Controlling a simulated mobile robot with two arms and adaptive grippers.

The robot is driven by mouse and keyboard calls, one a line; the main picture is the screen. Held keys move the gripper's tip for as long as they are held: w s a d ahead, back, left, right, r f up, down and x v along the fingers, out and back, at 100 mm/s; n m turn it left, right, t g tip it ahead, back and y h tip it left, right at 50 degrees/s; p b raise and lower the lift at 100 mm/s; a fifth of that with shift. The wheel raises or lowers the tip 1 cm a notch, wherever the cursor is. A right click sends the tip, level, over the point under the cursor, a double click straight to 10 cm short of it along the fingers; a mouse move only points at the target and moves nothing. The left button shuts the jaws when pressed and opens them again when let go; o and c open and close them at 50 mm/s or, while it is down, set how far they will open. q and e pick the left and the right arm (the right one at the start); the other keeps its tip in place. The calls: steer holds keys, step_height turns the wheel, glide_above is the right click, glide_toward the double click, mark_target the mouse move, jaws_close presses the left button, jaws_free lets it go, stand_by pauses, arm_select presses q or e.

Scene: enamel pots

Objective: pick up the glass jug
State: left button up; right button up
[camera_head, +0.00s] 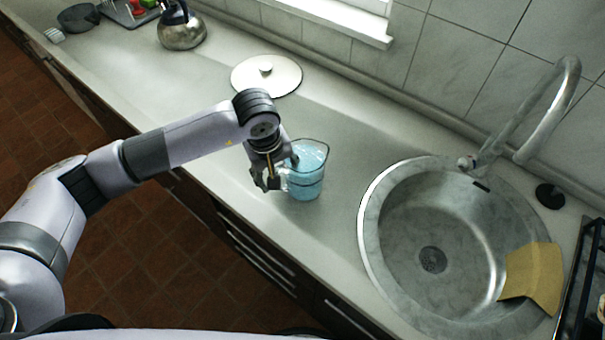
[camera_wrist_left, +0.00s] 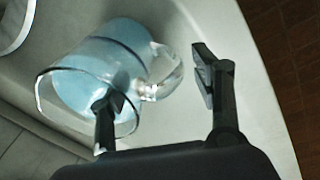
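The glass jug (camera_head: 309,180) stands upright on the counter, left of the sink, with light blue contents. In the left wrist view the jug (camera_wrist_left: 92,72) shows its open rim and its clear handle (camera_wrist_left: 165,72). My left gripper (camera_head: 276,172) is at the jug's handle side. Its fingers are spread wide in the left wrist view (camera_wrist_left: 158,82), with the handle between them. One finger overlaps the jug's rim; I cannot tell if it reaches inside. The other is outside the handle, with a visible gap. My right gripper is not in view.
The round steel sink (camera_head: 374,225) with a tall faucet (camera_head: 548,110) is to the right. A yellow cloth (camera_head: 533,275) hangs over its rim. A white lid (camera_head: 284,82) lies behind the jug. A kettle (camera_head: 182,32) stands at the back left. A stove edge shows at far right.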

arm_select(q)
jaws_close()
stand_by(0.6)
steer(key=shift+w+r, duration=0.1)
steer(key=shift+r, duration=0.1)
